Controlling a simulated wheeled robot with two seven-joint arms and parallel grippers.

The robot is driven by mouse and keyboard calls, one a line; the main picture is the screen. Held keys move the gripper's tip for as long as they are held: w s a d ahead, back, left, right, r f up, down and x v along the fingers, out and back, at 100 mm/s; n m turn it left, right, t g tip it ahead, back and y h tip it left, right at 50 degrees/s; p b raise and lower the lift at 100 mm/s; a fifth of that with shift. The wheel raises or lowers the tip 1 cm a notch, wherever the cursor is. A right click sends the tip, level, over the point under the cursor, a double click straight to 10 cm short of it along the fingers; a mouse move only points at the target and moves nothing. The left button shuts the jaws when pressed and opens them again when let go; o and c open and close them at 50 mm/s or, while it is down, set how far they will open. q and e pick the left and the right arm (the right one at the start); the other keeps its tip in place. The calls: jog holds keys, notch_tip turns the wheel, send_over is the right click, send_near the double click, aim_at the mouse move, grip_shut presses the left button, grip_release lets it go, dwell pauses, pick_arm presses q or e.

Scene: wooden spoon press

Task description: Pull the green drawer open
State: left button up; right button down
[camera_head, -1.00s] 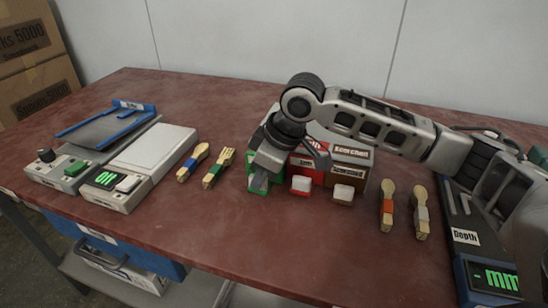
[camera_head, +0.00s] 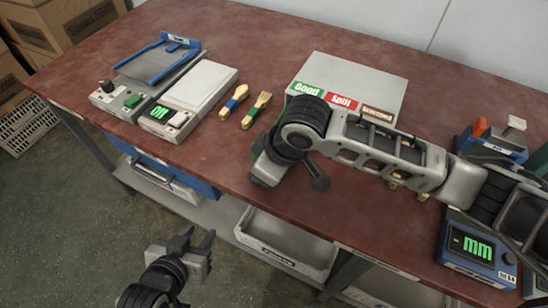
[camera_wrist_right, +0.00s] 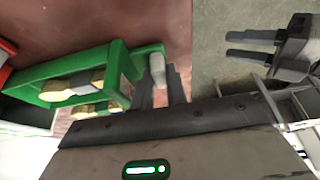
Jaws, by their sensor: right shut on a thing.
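The grey drawer cabinet (camera_head: 355,75) stands on the red-brown table with labels Good, Split and Scorched. The green drawer (camera_wrist_right: 110,60) sticks out past the red drawer (camera_wrist_right: 5,50) in the right wrist view, with wooden pieces (camera_wrist_right: 72,86) inside. In the head view only a green edge (camera_head: 257,147) shows; my right arm hides the rest. My right gripper (camera_wrist_right: 162,88) is shut on the drawer's pale handle (camera_wrist_right: 157,68); in the head view it is near the table's front edge. My left gripper (camera_head: 198,240) is open and empty, in front of the table.
A wooden spoon (camera_head: 234,101) and fork (camera_head: 256,109) lie left of the drawer. Scales (camera_head: 190,100) and a blue-railed device (camera_head: 160,60) stand at the left, a depth gauge (camera_head: 478,248) at the right. A grey bin (camera_head: 285,242) is below the table.

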jog(key=c, duration=1.7)
grip_release()
jog(key=p+v, duration=0.1)
jog(key=v, duration=1.5)
jog(key=shift+s+f, duration=0.1)
jog(key=shift+s, duration=0.05)
